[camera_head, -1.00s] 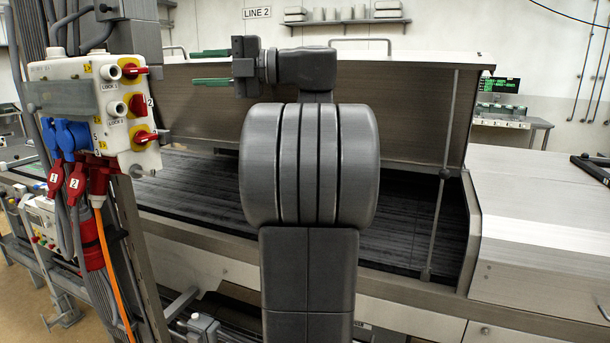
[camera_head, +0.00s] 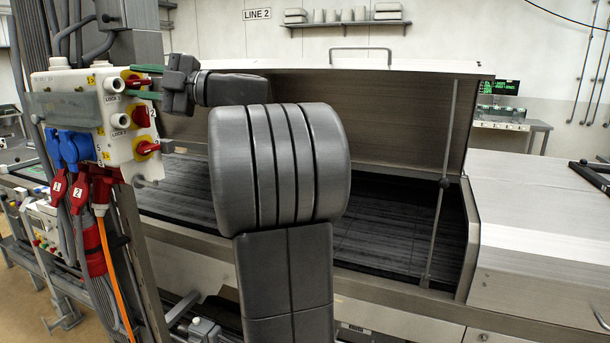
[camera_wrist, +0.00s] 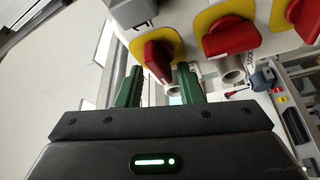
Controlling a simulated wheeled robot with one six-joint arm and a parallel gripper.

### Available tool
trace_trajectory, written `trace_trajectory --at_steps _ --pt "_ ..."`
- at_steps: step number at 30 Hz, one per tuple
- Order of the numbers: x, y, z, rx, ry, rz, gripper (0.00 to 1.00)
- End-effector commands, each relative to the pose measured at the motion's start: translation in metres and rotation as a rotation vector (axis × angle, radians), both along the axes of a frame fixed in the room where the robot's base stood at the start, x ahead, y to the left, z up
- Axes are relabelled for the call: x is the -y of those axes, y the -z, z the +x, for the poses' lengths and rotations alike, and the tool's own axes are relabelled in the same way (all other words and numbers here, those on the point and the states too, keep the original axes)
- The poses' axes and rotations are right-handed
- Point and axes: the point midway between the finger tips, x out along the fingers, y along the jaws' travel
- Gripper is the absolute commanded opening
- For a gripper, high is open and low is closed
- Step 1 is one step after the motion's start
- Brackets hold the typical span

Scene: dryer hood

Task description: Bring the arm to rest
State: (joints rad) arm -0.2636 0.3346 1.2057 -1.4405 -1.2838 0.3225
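In the wrist view the box's red rotary switches (camera_wrist: 230,37) on yellow plates are close beyond the fingers. My arm is raised and bent across the middle of the head view.
The dryer hood (camera_head: 400,110) stands open, with a thin prop rod (camera_head: 444,170) at its right. The dark belt (camera_head: 385,235) lies beneath, partly hidden by my arm. Blue and red plugs and an orange cable (camera_head: 112,260) hang below the box. A shelf (camera_head: 345,23) is on the wall.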

Motion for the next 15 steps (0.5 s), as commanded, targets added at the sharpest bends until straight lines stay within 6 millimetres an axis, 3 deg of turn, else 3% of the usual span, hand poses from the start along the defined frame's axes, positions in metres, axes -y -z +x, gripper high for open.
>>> trace_trajectory --at_steps 9,15 --pt "0.0001 -0.0014 0.0003 -0.323 -0.001 0.133 0.34" --pt "0.0008 -0.0028 0.0006 -0.414 -0.001 0.172 0.34"
